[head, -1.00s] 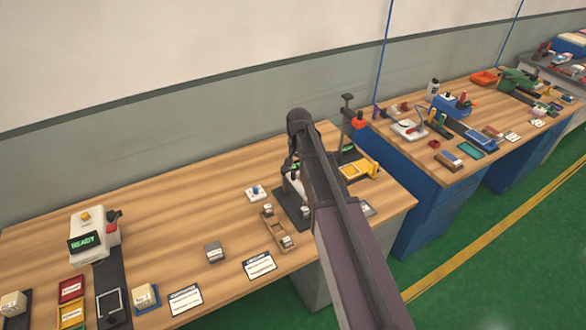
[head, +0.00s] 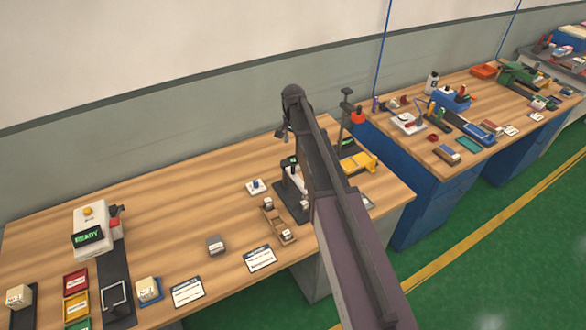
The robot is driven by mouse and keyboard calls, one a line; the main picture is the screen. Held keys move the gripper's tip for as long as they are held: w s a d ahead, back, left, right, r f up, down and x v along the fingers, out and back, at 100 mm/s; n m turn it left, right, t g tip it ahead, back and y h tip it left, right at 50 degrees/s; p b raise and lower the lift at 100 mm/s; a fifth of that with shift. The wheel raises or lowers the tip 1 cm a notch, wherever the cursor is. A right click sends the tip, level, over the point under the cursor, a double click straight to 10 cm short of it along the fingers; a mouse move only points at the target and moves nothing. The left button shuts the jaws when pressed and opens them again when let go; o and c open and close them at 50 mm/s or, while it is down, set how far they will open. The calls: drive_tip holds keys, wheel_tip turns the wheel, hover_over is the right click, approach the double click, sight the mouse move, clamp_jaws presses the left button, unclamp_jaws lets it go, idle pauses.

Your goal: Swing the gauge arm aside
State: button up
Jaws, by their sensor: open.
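A dark gauge stand (head: 289,206) with a small white part and a green display stands on the wooden bench, right of centre. My arm covers its right side, so I cannot clearly make out its gauge arm or which way it points. My gripper (head: 282,134) is a small dark shape hanging from the wrist, above and behind the stand in the picture. It is open, with nothing visible in it, and appears apart from the stand.
A wooden two-slot holder (head: 278,222), a grey block (head: 216,245) and a white pad (head: 256,187) lie left of the stand. A black post with an orange knob (head: 357,117) and a yellow fixture (head: 359,163) stand to its right. The bench's back left is clear.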

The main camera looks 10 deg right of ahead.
sight(293, 166)
drive_tip(key=shift+f+b, duration=6.6)
drive_tip(key=shift+f, duration=0.15)
clamp_jaws()
